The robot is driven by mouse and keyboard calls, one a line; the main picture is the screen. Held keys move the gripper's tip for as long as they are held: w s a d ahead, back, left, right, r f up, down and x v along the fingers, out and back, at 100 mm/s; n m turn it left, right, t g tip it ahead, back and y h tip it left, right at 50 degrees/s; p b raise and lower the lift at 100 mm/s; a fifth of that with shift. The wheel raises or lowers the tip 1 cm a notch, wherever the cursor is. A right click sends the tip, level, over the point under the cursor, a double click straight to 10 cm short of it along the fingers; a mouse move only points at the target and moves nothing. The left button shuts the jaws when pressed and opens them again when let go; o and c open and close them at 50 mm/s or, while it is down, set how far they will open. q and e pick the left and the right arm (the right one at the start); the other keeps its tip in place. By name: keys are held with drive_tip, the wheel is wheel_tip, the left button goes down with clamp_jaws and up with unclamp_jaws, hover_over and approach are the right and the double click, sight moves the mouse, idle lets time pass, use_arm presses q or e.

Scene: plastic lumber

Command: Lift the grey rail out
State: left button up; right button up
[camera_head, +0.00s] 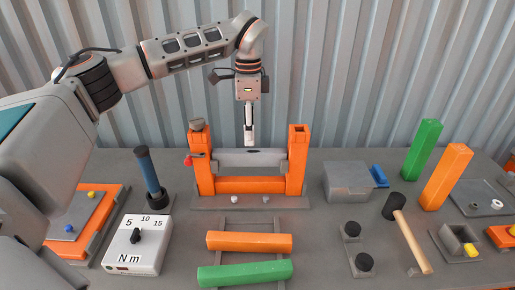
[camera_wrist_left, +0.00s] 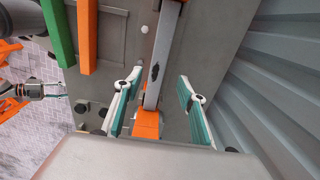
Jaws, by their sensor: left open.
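The grey rail (camera_head: 228,158) lies level between two upright orange posts, above a lower orange beam (camera_head: 250,185). A dark mark shows on its top. My left gripper (camera_head: 249,142) points down just above the middle of the rail. In the left wrist view its open fingers (camera_wrist_left: 160,78) stand on either side of the grey rail (camera_wrist_left: 165,45), with a gap to each side. Whether the fingertips reach down to the rail's level is hard to tell. What seems to be my right gripper (camera_wrist_left: 55,92) shows small at the wrist view's left edge; its jaws are unclear.
A grey clamp (camera_head: 197,125) sits on the left post, with a red knob (camera_head: 188,160) beside it. Orange (camera_head: 250,241) and green (camera_head: 245,273) bars lie in front. A torque box (camera_head: 137,243), grey box (camera_head: 347,182) and mallet (camera_head: 410,235) stand around. A corrugated wall is behind.

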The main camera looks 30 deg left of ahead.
sight(249, 151)
use_arm(q)
drive_tip(key=shift+s+f, duration=0.15)
drive_tip(key=shift+f, duration=0.1)
drive_tip(key=shift+s+f, duration=0.1)
drive_tip(key=shift+f, duration=1.15)
drive_tip(key=shift+f+p, duration=0.8)
drive_tip(key=shift+f, duration=1.5)
clamp_jaws()
use_arm(e)
drive_tip(key=shift+s+d+f, duration=0.3)
drive_tip(key=shift+s+d, duration=0.25)
drive_tip(key=shift+s, duration=0.15)
